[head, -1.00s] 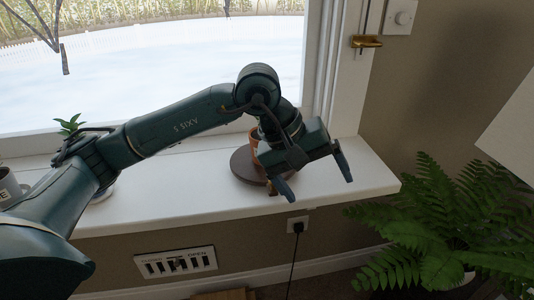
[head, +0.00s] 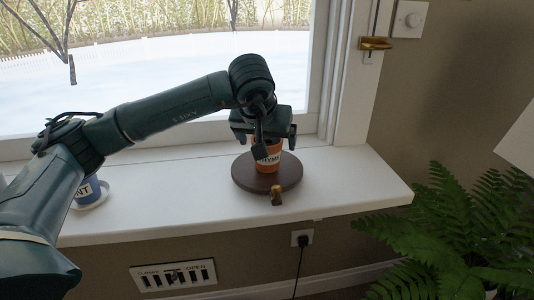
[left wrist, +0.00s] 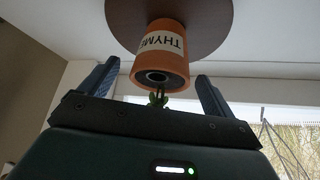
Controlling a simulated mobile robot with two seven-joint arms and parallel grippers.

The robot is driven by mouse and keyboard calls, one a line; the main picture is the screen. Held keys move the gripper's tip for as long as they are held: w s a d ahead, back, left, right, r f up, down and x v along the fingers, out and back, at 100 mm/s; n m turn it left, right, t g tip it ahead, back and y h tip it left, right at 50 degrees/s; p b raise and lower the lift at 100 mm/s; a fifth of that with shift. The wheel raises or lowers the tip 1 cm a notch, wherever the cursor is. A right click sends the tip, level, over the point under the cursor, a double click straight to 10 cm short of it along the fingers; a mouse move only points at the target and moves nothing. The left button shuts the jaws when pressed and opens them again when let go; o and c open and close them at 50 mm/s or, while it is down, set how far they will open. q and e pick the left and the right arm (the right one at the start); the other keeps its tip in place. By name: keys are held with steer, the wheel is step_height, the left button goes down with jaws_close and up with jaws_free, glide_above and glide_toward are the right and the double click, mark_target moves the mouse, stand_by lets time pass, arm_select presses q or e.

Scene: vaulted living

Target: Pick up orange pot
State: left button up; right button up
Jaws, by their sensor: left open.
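The orange pot (head: 268,158), labelled THYME, stands upright on a round brown board (head: 240,180) on the white window sill. My left gripper (head: 266,138) is open over the pot's far upper part in the head view and hides its top. In the left wrist view the picture is inverted, and the pot (left wrist: 172,68) lies between the two spread blue fingers (left wrist: 158,72), with gaps at both sides. A small green sprout (left wrist: 158,98) shows at its mouth. No contact is visible. My right gripper is not in view.
A blue labelled pot (head: 90,190) on a white saucer stands at the sill's left, partly behind my arm. The window (head: 170,60) is behind. A fern (head: 440,240) fills the lower right. The sill's right end is clear.

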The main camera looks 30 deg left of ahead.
arm_select(q)
steer(key=x, duration=0.4)
steer(key=shift+f, duration=0.45)
steer(key=shift+r, duration=0.1)
steer(key=c, duration=1.3)
